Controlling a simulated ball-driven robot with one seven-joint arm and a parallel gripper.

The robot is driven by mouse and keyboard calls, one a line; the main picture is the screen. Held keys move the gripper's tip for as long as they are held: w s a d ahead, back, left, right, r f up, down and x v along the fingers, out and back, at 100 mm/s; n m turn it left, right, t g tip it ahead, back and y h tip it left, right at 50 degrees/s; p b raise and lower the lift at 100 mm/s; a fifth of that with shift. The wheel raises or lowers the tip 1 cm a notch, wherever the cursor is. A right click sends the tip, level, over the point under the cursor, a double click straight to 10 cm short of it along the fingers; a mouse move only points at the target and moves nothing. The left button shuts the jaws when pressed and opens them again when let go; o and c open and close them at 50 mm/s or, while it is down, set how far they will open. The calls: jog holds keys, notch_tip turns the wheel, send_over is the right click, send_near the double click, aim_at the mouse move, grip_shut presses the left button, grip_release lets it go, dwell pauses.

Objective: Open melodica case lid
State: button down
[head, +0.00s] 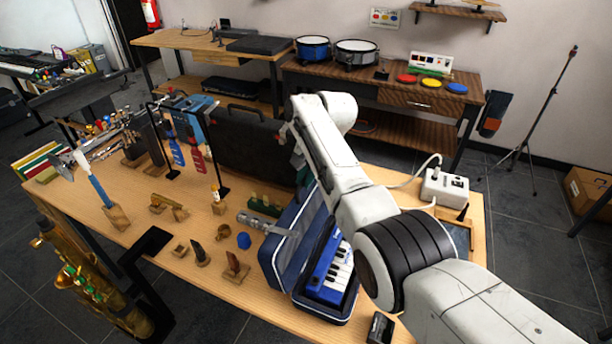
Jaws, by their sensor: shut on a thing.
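The blue melodica case (325,314) lies near the front edge of the wooden table, left of my arm. Its lid (276,249) is raised from the base and tilted up to the left. A blue melodica with white keys (339,271) lies in the base, its far part hidden behind my arm. My gripper (300,170) is beyond the forearm, at the far end of the case. It is shut on the lid near its far upper end, though the arm partly hides the contact.
A large black case (243,145) stands upright behind the gripper. Small wooden stands and mouthpieces (237,268) crowd the table left of the lid. A white power box (444,187) with a cable stands at the right. A small dark box (380,327) is at the front edge.

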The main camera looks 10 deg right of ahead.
jog(key=shift+w+a, duration=0.2)
jog(key=shift+a, duration=0.05)
jog(key=c, duration=1.1)
grip_release()
jog(key=shift+c, duration=0.2)
jog(key=v, duration=1)
jog(key=shift+r+b, duration=0.35)
